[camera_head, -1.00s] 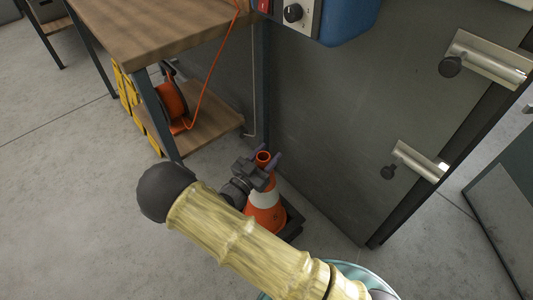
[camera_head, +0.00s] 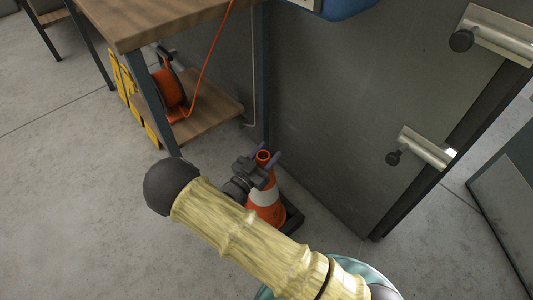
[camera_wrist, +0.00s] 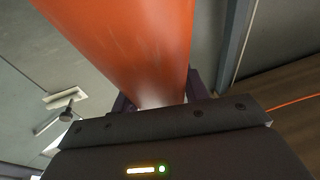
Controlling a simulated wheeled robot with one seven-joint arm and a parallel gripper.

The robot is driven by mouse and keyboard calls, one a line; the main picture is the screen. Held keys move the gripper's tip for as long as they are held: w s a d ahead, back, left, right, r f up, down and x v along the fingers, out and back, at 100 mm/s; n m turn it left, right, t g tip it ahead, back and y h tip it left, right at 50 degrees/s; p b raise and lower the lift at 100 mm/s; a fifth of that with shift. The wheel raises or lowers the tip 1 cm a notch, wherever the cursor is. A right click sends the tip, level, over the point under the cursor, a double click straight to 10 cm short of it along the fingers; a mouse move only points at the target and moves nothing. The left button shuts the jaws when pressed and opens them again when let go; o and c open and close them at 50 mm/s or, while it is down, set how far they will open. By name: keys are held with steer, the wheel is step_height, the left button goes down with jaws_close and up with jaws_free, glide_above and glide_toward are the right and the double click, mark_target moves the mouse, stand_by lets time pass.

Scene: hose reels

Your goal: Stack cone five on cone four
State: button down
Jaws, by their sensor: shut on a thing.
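An orange traffic cone with a white band (camera_head: 264,198) and a dark square base stands upright in the head view, close to the grey cabinet. My gripper (camera_head: 264,166) is shut on the cone near its narrow top, with the orange rim showing between the fingers. In the wrist view the cone's orange and white side (camera_wrist: 140,40) fills the upper middle, with the fingers (camera_wrist: 158,100) at either side of it. My arm hides part of the cone's lower left. I cannot tell its number, whether its base touches the floor, or whether another cone is beneath it.
A grey cabinet (camera_head: 340,130) with metal handles stands just behind and right of the cone. A wooden workbench (camera_head: 150,20) with a lower shelf holding an orange hose reel (camera_head: 170,90) is at the left. Bare concrete floor (camera_head: 70,190) lies open at left.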

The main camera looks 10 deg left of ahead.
steer(key=shift+f, duration=0.2)
steer(key=c, duration=0.7)
jaws_free()
steer(key=shift+o, duration=0.2)
steer(key=shift+f, duration=0.15)
steer(key=p+v, duration=0.4)
steer(key=v, duration=1.3)
steer(key=shift+a, duration=0.2)
steer(key=shift+s, duration=0.1)
